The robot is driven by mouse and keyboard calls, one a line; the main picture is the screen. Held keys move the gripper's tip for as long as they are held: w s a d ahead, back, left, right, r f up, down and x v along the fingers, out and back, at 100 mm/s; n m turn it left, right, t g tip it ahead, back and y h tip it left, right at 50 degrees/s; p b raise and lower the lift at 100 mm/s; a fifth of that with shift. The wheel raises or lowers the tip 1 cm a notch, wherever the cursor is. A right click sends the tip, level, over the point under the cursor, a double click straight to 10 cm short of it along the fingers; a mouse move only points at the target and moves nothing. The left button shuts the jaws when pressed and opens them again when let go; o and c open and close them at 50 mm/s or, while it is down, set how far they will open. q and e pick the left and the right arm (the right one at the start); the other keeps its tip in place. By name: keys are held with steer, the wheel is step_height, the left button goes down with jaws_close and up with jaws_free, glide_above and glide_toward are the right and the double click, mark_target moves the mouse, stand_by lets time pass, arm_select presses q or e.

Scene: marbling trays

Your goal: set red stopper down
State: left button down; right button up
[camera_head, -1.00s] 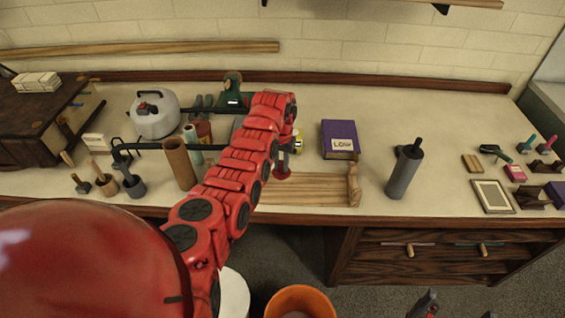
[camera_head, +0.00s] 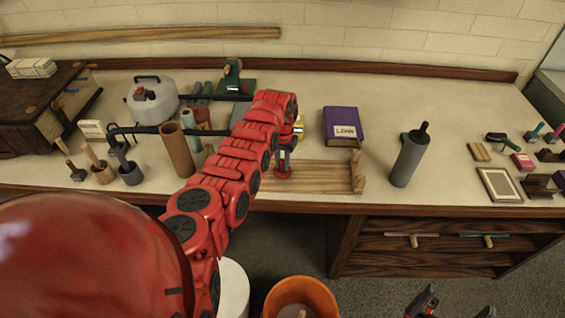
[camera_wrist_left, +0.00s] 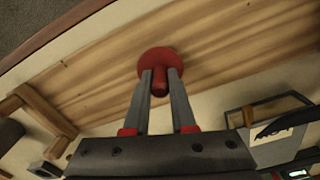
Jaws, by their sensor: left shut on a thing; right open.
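My left gripper (camera_head: 285,158) is shut on the red stopper (camera_head: 282,172), holding it by its short stem with the round disc beyond the fingertips. In the left wrist view, the fingers (camera_wrist_left: 160,82) grip the stem, and the stopper's disc (camera_wrist_left: 157,58) appears in front of the wooden rack (camera_wrist_left: 225,55). In the head view, the stopper is over the same rack (camera_head: 325,178) near the table's front edge. I cannot tell whether it touches the rack. My right gripper (camera_head: 456,308) is open and empty at the bottom edge, below the table front.
A purple box (camera_head: 343,125) stands behind the rack, and a grey roller (camera_head: 409,160) stands to its right. A cardboard tube (camera_head: 177,150) and several tools are to the left. The table (camera_head: 440,120) is clear behind the roller. An orange bucket (camera_head: 302,293) is on the floor.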

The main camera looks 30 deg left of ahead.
arm_select(q)
steer(key=shift+f+b, duration=0.3)
steer(key=shift+f, duration=0.1)
steer(key=c, duration=0.9)
jaws_free()
steer(key=shift+r, duration=0.15)
steer(key=shift+r+p, duration=2.25)
steer(key=shift+r, duration=0.6)
steer(key=o, duration=0.6)
steer(key=shift+c, duration=0.2)
steer(key=shift+r, duration=0.1)
